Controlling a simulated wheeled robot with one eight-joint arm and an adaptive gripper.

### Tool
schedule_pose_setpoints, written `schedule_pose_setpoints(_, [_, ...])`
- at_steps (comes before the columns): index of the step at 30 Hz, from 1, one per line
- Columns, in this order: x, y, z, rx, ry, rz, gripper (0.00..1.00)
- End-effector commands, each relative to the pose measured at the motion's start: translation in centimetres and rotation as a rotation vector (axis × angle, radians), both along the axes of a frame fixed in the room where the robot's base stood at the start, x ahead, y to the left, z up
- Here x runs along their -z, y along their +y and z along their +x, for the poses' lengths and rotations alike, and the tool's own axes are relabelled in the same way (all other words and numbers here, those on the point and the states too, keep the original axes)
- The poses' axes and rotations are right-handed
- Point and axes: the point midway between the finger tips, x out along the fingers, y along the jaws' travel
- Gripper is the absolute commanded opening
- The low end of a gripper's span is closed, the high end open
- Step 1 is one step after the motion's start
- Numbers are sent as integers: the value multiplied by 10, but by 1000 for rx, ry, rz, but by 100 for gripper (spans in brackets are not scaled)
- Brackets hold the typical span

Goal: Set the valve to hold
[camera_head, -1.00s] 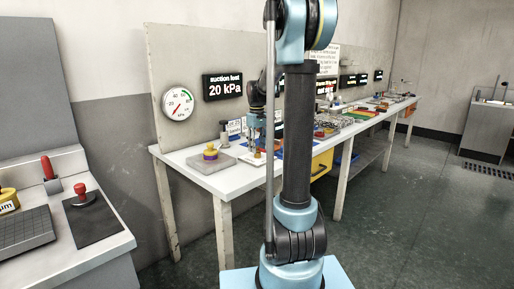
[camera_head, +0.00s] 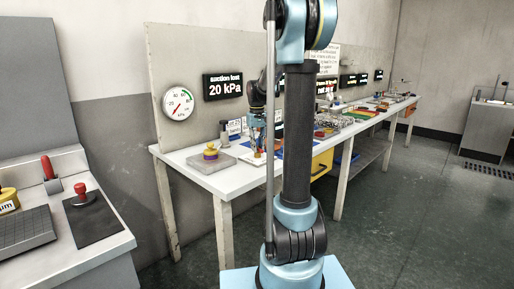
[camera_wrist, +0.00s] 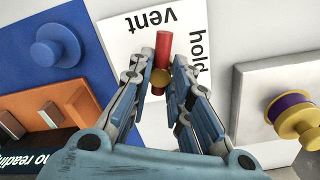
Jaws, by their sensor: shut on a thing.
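The valve has a red lever (camera_wrist: 162,49) with a brass hub (camera_wrist: 160,78) on a white plate (camera_wrist: 117,38) printed "vent" and "hold", seen in the wrist view. The lever lies nearly vertical in the picture, its upper end between the two words. My gripper (camera_wrist: 165,80) is shut on the lever, one finger on each side near the hub; its fingers hide part of the lever's lower half. In the head view my gripper (camera_head: 257,152) is small, low over the bench, and the lever's setting cannot be read there.
A yellow-and-purple knob (camera_wrist: 290,112) on a grey block stands right of the plate in the wrist view. A blue panel with a round blue knob (camera_wrist: 57,46) is at the left. In the head view, a dial gauge (camera_head: 177,103) and a "20 kPa" display (camera_head: 222,86) are behind the bench.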

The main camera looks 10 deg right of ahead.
Motion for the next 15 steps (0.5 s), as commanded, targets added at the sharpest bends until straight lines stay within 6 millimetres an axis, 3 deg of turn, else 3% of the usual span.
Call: schedule_pose_setpoints(15, [0, 2, 0, 489, 1, 2, 0])
